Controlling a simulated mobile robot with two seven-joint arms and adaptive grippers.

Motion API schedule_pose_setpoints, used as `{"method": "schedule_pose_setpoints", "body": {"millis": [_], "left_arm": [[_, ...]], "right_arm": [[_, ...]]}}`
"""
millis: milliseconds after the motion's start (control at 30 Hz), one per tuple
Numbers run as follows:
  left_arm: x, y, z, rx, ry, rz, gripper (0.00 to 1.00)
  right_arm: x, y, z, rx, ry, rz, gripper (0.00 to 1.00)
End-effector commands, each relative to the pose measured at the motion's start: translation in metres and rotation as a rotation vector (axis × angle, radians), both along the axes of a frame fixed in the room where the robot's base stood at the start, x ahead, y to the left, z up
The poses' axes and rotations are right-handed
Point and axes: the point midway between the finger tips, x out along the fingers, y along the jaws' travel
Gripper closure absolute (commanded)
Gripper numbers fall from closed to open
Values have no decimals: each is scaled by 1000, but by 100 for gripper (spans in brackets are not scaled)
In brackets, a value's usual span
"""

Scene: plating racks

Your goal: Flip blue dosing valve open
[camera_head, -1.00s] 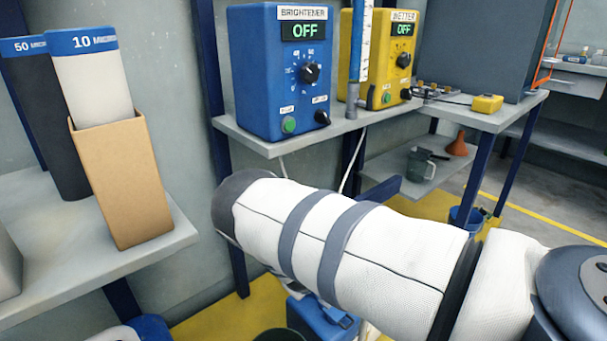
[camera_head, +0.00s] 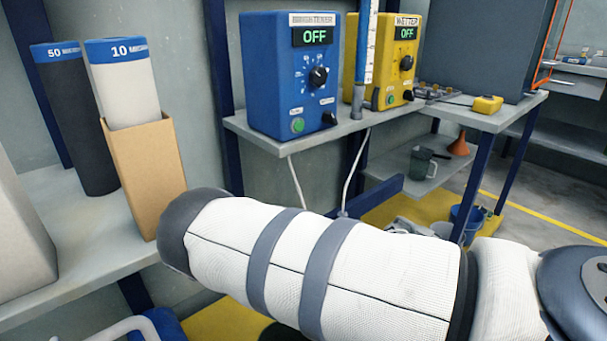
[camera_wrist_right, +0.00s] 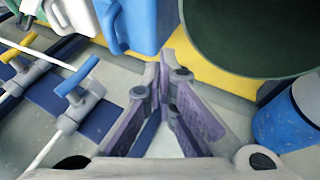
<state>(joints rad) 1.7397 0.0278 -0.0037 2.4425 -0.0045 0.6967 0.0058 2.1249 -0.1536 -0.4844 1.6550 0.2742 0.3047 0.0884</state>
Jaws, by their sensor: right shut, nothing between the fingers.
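The blue dosing valve shows in the right wrist view, left of my gripper, with a blue handle (camera_wrist_right: 77,78) lying slantwise on a grey body (camera_wrist_right: 82,108). A similar valve with a yellow handle (camera_wrist_right: 20,47) is farther up and left. My right gripper (camera_wrist_right: 164,66) is shut and empty, to the right of the blue valve and apart from it. In the head view my right forearm crosses the lower middle; its gripper and the valves are hidden there. My left gripper is in neither view.
Blue (camera_head: 290,75) and yellow (camera_head: 392,60) control boxes, both reading OFF, stand on a shelf. A brown box (camera_head: 145,175) with filters is at left. The wrist view shows a blue jug (camera_wrist_right: 136,22), a large dark round vessel (camera_wrist_right: 255,35) and a blue container (camera_wrist_right: 282,120) near my gripper.

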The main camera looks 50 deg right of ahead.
Motion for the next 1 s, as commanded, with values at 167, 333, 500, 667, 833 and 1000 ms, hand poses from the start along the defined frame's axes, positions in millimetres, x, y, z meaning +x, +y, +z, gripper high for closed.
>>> {"method": "schedule_pose_setpoints", "body": {"millis": [167, 333, 500, 667, 833, 1000], "left_arm": [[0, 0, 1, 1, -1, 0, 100], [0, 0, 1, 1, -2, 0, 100], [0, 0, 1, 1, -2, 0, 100], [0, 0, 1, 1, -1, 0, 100], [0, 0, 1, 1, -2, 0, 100], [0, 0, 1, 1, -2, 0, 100]], "right_arm": [[-3, 28, 5, 0, -1, 2, 100], [-5, 36, 6, 0, -1, 0, 100], [-5, 36, 6, 0, -1, 0, 100], [-5, 36, 6, 0, -1, 0, 100], [-26, 36, -3, 8, 38, -4, 100], [-148, 50, -41, 76, 259, -15, 100]]}}
